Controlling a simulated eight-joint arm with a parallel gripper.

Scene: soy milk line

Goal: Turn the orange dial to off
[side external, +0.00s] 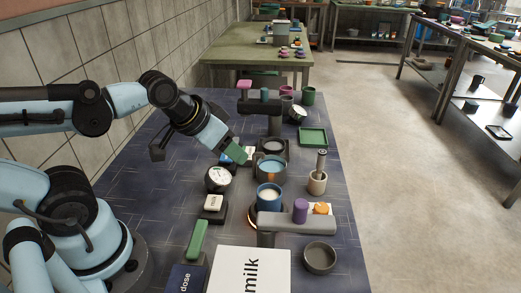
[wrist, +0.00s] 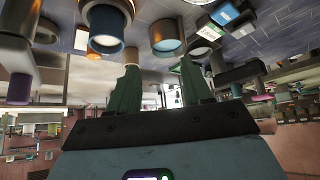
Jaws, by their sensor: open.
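The orange dial (side external: 321,208) sits on a white plate at the right end of a grey unit (side external: 290,223), beside a purple cylinder (side external: 300,210). Its setting is too small to read. My gripper (side external: 238,153), with green fingers, is above the middle of the table, behind and left of the dial and well apart from it. In the wrist view my gripper (wrist: 158,68) has its two fingers spread with nothing held between them. That view shows a small orange patch at the left, but I cannot tell whether it is the dial.
A milk carton (side external: 250,270) and grey bowl (side external: 320,257) are in front.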

